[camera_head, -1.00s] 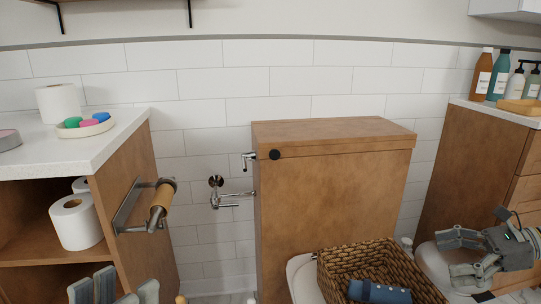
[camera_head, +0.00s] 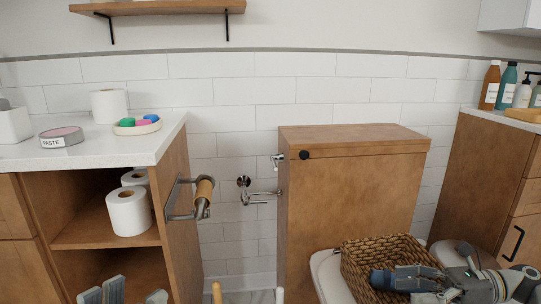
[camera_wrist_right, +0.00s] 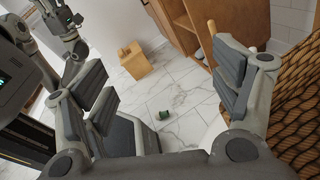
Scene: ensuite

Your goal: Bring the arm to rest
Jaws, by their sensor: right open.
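My right gripper (camera_head: 410,284) is open, its fingers pointing left across the wicker basket in the head view. In the right wrist view its two fingers (camera_wrist_right: 165,85) stand wide apart with nothing between them. A dark blue rolled cloth (camera_head: 379,281) lies in the basket, partly hidden behind the fingers; I cannot tell whether they touch it. My left gripper (camera_head: 135,291) shows only its fingertips at the bottom left of the head view, spread apart and empty. It also shows at the top left of the right wrist view (camera_wrist_right: 66,18).
The wicker basket (camera_head: 352,262) sits in front of the wooden toilet cabinet (camera_head: 345,190). A shelf unit (camera_head: 178,235) with a paper holder stands left, a wooden cabinet (camera_head: 470,185) right.

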